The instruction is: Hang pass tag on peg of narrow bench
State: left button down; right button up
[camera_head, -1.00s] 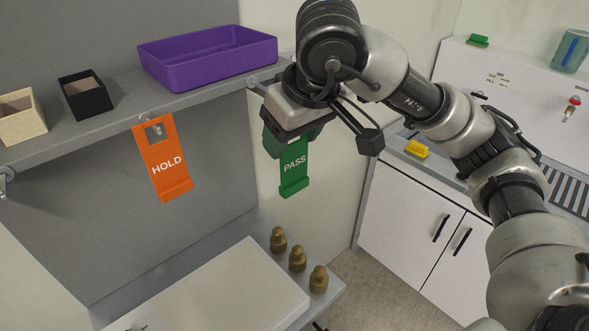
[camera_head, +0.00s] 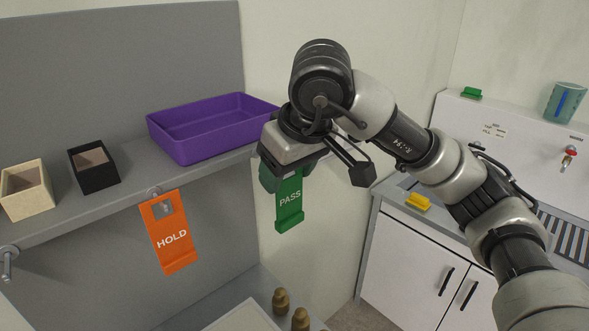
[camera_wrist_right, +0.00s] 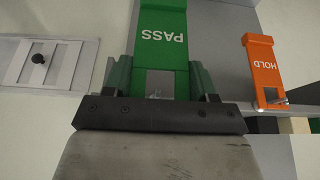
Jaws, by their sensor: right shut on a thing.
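The green PASS tag (camera_head: 289,205) hangs upright below my right gripper (camera_head: 284,172), its lettering facing the head camera. My right gripper is shut on the tag's upper part and hides its top. In the right wrist view the tag (camera_wrist_right: 162,35) lies between the two fingers (camera_wrist_right: 160,82). The gripper is at the right end of the grey shelf-like bench (camera_head: 110,205). A bare metal peg (camera_head: 8,262) sticks out at its left front edge. The orange HOLD tag (camera_head: 170,240) hangs on a middle peg (camera_head: 153,192). The right-end peg is hidden. My left gripper is out of view.
A purple tray (camera_head: 205,130), a black box (camera_head: 93,165) and a cream box (camera_head: 26,190) stand on the bench. Several brass weights (camera_head: 281,301) stand below. At right, a white cabinet (camera_head: 410,255) has a yellow block (camera_head: 418,201) on top.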

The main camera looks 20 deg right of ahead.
jog(key=shift+w+a+f+p, duration=0.1)
jog(key=shift+w+a+p, duration=0.2)
jog(key=shift+w, duration=0.35)
jog(key=shift+w+a+r+p, duration=0.15)
jog(key=shift+w+p, duration=0.1)
jog(key=shift+w, duration=0.35)
jog(key=shift+w+a+f+p, duration=0.15)
jog(key=shift+w+a+p, duration=0.15)
jog(key=shift+w, duration=0.35)
jog(key=shift+w+a+f+b, duration=0.15)
jog(key=shift+w+f+b, duration=0.45)
jog(key=shift+w, duration=0.1)
jog(key=shift+r, duration=0.1)
jog(key=o, duration=1.2)
